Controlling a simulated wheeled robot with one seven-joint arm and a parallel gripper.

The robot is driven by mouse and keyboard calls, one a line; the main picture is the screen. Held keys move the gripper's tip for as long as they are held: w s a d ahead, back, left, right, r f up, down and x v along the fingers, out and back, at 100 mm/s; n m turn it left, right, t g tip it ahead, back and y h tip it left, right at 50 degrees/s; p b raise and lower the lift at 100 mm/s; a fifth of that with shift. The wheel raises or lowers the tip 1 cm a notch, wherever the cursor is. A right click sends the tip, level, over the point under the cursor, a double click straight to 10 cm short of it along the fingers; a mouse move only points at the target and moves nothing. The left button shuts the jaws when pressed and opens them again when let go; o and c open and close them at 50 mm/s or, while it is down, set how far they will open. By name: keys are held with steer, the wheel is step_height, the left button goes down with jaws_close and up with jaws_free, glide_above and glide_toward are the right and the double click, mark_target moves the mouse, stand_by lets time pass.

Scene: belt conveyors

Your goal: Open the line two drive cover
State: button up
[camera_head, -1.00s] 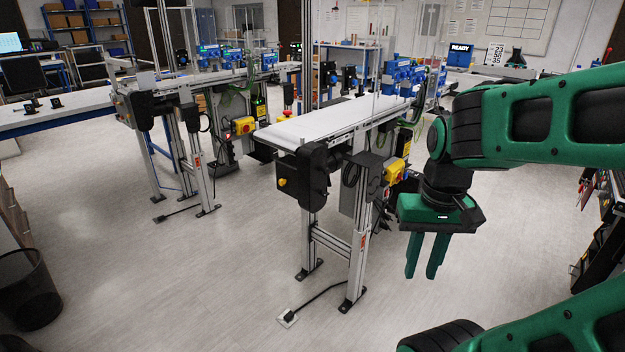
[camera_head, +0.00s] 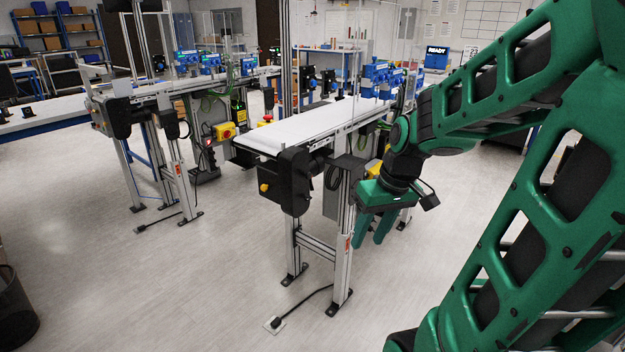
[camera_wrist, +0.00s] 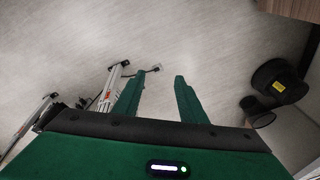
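The nearer belt conveyor (camera_head: 314,123) has a black drive housing with a yellow knob (camera_head: 287,180) at its near end, which appears closed. The conveyor to its left (camera_head: 170,90) has a similar black housing (camera_head: 115,116). I cannot read a line number on either. My gripper (camera_head: 370,241) points down, just right of the nearer conveyor's front leg in the picture, and overlaps part of that stand. The gripper is open and empty.
A power cable runs to a floor socket (camera_head: 274,323) by the nearer stand's feet. A dark bin (camera_head: 14,312) stands at lower left.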

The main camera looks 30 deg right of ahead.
steer(key=w+d+f+n+t+y, duration=0.1)
steer(key=w+d+n+t, duration=0.15)
steer(key=w, duration=0.55)
steer(key=w+d+n+t+y, duration=0.1)
steer(key=w+n+t, duration=0.15)
steer(key=w, duration=0.55)
steer(key=n+t+y, duration=0.1)
steer(key=t+y, duration=0.1)
steer(key=t, duration=0.3)
glide_toward(310, 176)
steer(key=x, duration=0.7)
steer(key=shift+w+f, duration=0.15)
steer(key=shift+w, duration=0.1)
steer(key=shift+a, duration=0.1)
jaws_close()
